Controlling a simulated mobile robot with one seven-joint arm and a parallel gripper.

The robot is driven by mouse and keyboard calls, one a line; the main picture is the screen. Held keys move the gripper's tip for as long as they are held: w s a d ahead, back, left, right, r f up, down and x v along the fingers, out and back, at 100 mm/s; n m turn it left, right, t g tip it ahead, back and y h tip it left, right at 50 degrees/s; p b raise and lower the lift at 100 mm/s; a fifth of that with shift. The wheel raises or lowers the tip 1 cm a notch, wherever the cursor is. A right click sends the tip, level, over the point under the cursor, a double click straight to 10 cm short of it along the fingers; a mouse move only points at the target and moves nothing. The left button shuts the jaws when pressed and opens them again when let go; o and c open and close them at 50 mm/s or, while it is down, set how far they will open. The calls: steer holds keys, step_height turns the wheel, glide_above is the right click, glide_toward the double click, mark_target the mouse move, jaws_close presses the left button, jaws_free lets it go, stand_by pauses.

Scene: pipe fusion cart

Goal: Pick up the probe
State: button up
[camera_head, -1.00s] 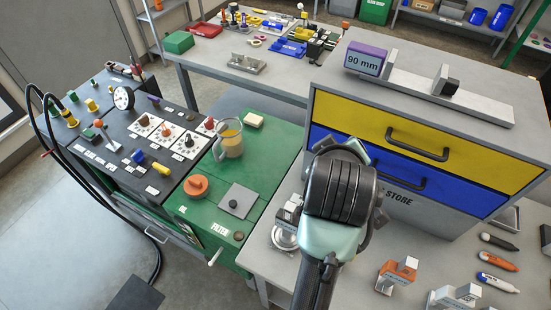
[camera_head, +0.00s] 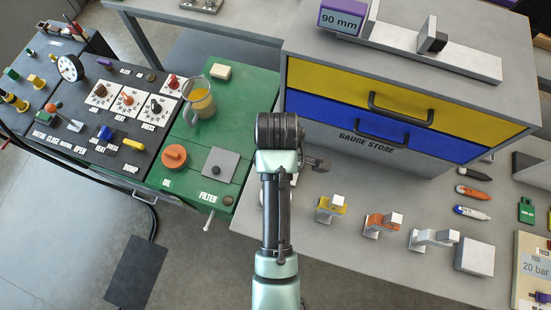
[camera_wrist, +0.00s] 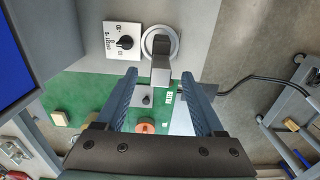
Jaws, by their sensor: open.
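In the wrist view, a grey metal piece (camera_wrist: 160,73) with a blocky upright end and a round silver disc (camera_wrist: 149,36) stands on the grey bench. It is probably the probe, though no label on it shows. My gripper (camera_wrist: 160,78) is open, with one blue finger on each side of the blocky end in the picture. I cannot tell whether the fingers are at its height or above it. No contact shows. In the head view my arm covers most of this piece, and the fingers are hidden below my wrist.
A gauge store cabinet (camera_head: 400,148) stands behind my wrist. Yellow (camera_head: 328,207), orange (camera_head: 378,223) and white (camera_head: 428,240) fittings stand to the right, with several markers beyond. The green cart (camera_head: 232,115) with a jug (camera_head: 199,97) is left. A dial plate (camera_wrist: 120,40) is near the fingers.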

steer(key=shift+f+p, duration=0.95)
steer(key=shift+f, duration=2.05)
jaws_close()
